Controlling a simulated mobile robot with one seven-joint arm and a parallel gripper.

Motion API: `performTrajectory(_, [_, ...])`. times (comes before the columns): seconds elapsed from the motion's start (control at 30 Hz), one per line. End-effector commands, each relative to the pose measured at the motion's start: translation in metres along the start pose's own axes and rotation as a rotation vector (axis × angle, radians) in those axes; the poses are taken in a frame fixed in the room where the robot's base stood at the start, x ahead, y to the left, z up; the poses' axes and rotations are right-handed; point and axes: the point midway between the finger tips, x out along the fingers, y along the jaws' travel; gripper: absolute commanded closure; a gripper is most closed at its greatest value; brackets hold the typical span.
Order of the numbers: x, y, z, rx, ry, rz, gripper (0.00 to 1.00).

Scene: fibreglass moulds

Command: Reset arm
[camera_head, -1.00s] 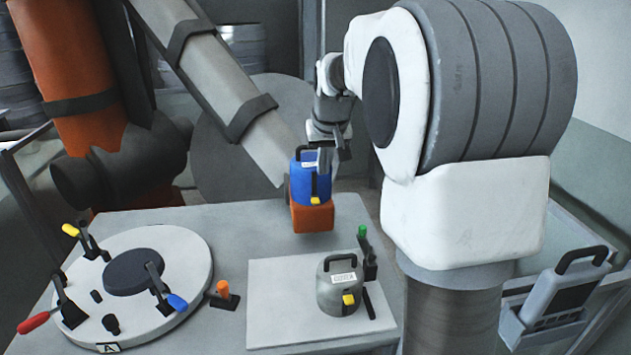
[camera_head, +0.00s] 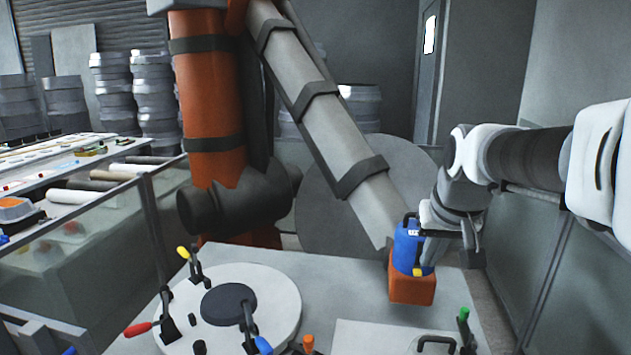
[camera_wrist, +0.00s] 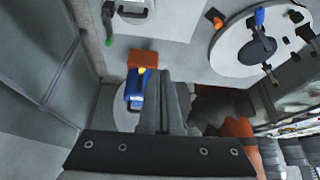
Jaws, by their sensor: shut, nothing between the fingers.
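My gripper (camera_head: 468,235) is shut and empty. In the head view it is beside the right side of a blue canister (camera_head: 407,243) with a dark handle and yellow latch; I cannot tell whether they touch. The canister sits on an orange block (camera_head: 411,290) near the far right edge of the table. In the wrist view my closed fingers (camera_wrist: 163,76) point toward the table, with the blue canister (camera_wrist: 135,97) and the orange block (camera_wrist: 142,58) just left of them.
A round white mould plate (camera_head: 280,310) with several toggle clamps lies on the grey table (camera_head: 345,275). A white board (camera_head: 365,338) shows at the bottom edge. A large orange column (camera_head: 208,90) with a grey slanted tube (camera_head: 345,130) stands behind. A glass-sided bench (camera_head: 100,240) is left.

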Motion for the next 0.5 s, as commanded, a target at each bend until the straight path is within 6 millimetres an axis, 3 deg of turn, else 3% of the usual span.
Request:
performTrajectory(0.2, [-0.034, -0.018, 0.071, -0.046, 0.015, -0.025, 1.00])
performTrajectory(0.5, [-0.049, -0.029, 0.164, -0.105, 0.026, -0.037, 1.00])
